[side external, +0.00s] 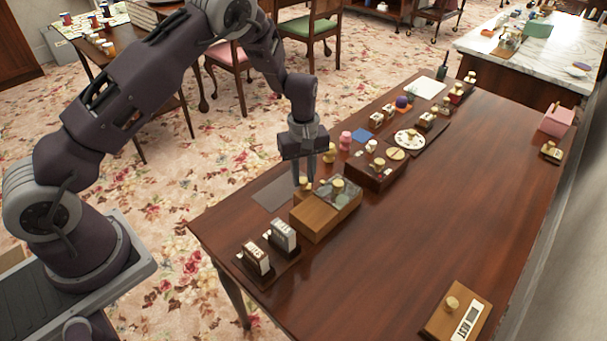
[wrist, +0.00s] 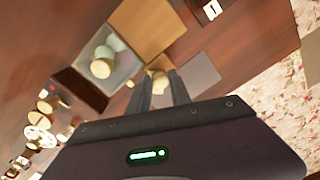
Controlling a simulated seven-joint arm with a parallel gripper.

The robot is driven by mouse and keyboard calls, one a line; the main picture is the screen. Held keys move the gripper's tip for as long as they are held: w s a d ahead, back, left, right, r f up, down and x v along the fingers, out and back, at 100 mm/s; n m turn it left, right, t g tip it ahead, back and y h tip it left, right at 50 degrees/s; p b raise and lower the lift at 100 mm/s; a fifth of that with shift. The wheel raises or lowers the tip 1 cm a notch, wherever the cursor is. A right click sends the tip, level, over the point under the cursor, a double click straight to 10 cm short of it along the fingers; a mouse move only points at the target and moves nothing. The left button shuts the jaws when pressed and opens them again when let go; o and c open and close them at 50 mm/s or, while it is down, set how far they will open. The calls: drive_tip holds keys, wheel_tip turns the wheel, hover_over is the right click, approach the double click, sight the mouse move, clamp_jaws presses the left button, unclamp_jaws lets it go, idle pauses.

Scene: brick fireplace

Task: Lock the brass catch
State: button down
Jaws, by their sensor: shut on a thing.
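My gripper (side external: 304,184) points down at the box's far-left side. In the wrist view my gripper (wrist: 160,82) has its fingers either side of a small brass-coloured knob (wrist: 159,66) beside the box, shut on it. This looks like the catch; its lock position cannot be told.
A dark stand with two label blocks (side external: 283,235) is at the near left. A dark box with knobs (side external: 375,170) and a white dial (side external: 409,138) stand farther back. The table's right half (side external: 450,215) is mostly clear.

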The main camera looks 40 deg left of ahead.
sight(303, 180)
drive_tip(key=m, duration=0.4)
drive_tip(key=shift+m, duration=0.3)
drive_tip(key=m, duration=0.4)
drive_tip(key=shift+m, duration=0.4)
drive_tip(key=c, duration=1.2)
unclamp_jaws()
wheel_tip(303, 180, up, 7)
drive_tip(key=shift+r, duration=0.1)
